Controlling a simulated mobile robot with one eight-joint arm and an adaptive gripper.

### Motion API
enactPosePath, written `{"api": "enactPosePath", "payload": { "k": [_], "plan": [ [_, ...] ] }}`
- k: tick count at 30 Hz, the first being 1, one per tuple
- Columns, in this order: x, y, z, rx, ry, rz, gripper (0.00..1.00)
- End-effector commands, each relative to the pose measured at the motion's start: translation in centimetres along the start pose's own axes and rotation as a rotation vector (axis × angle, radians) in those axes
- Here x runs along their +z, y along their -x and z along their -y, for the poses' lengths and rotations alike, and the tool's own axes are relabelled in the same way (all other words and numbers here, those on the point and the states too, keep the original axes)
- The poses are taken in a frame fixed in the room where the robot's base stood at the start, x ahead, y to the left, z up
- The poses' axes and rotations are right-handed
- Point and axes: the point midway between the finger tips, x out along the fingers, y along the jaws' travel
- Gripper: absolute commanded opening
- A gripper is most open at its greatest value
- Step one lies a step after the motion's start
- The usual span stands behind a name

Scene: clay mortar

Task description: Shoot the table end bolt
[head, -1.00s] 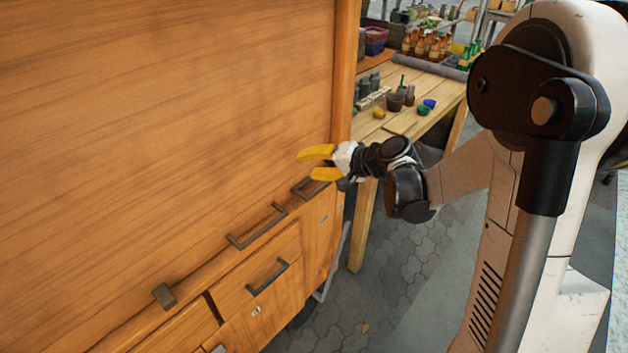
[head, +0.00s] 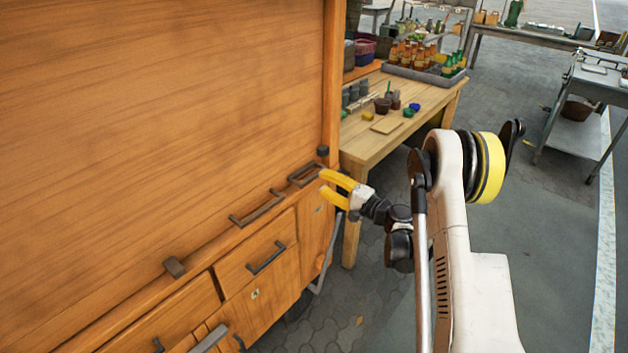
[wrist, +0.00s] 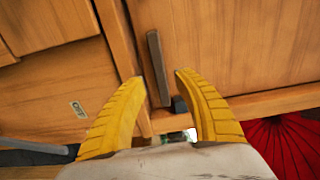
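A small dark block (head: 322,151), which looks like the table end bolt, sits on the wooden cabinet's ledge at the end near the table. A dark block also shows in the wrist view (wrist: 180,104), partly behind the right finger. A dark bar handle (head: 305,174) is beside it. In the wrist view a dark bar (wrist: 157,68) appears between the fingertips; contact cannot be told. My gripper (head: 324,184) has yellow fingers, spread open and empty, just below and right of that handle. The fingers also fill the lower wrist view (wrist: 159,78).
Drawers (head: 258,265) with handles are below. A wooden table (head: 372,146) holding pots and bottles stands behind my gripper.

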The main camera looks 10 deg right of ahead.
Motion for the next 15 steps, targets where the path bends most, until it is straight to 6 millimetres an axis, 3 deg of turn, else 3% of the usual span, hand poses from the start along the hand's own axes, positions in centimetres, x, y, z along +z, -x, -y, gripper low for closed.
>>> {"api": "enactPosePath", "payload": {
  "k": [6, 15],
  "plan": [
    [0.0, -3.6, -0.2, 0.0, 0.0, 0.001, 0.38],
    [0.0, -4.8, 0.0, 0.001, 0.0, 0.0, 0.38]
  ]
}}
